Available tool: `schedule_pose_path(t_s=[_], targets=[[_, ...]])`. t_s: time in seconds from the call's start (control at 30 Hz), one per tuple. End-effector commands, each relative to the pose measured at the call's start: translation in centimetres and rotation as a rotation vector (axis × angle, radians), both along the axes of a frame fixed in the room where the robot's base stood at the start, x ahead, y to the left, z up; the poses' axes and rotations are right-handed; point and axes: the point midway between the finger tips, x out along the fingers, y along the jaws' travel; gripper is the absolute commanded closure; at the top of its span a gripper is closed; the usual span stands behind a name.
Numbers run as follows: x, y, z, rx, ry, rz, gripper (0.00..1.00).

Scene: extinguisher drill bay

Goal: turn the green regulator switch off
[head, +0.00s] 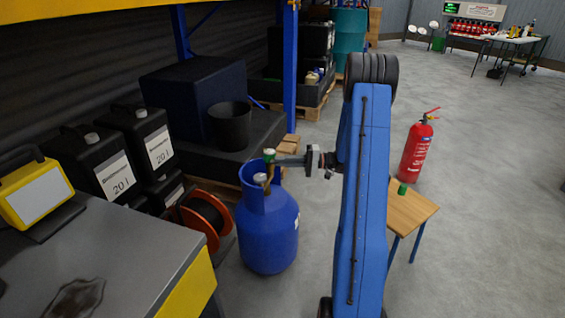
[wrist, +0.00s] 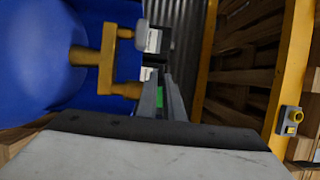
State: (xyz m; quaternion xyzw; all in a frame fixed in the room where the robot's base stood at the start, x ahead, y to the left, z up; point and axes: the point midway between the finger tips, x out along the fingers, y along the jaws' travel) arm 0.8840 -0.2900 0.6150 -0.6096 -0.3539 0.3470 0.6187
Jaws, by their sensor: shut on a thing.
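The green regulator switch (head: 269,154) sits on top of the brass valve of a blue gas cylinder (head: 268,232). My gripper (head: 276,160) reaches it from the right, level with the top of the cylinder. In the wrist view my gripper's jaws (wrist: 161,95) are close together, with a sliver of the green switch (wrist: 160,99) between them. They are shut on it. The brass valve (wrist: 108,62) and the blue cylinder (wrist: 35,55) show to the left there. Most of the switch is hidden by the jaws in the wrist view.
A wooden stool (head: 411,213) with a small green object (head: 402,188) stands right of my arm; a red fire extinguisher (head: 416,150) stands behind it. A cable reel (head: 203,218) and black canisters (head: 100,160) stand left of the cylinder. Open floor lies to the right.

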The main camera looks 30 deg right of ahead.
Motion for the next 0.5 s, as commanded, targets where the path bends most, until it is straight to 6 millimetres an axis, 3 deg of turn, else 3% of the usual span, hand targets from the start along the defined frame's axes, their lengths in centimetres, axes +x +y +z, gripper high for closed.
schedule_pose_path(t_s=[0.03, 0.1, 0.13, 0.5], targets=[[0.01, 0.02, -0.02, -0.001, 0.001, 0.000, 1.00], [0.00, 0.02, -0.02, -0.001, 0.001, 0.000, 0.78], [0.00, 0.02, -0.03, -0.001, 0.001, 0.000, 0.73], [-0.17, -0.33, -0.02, -0.001, 0.001, -0.001, 0.73]])
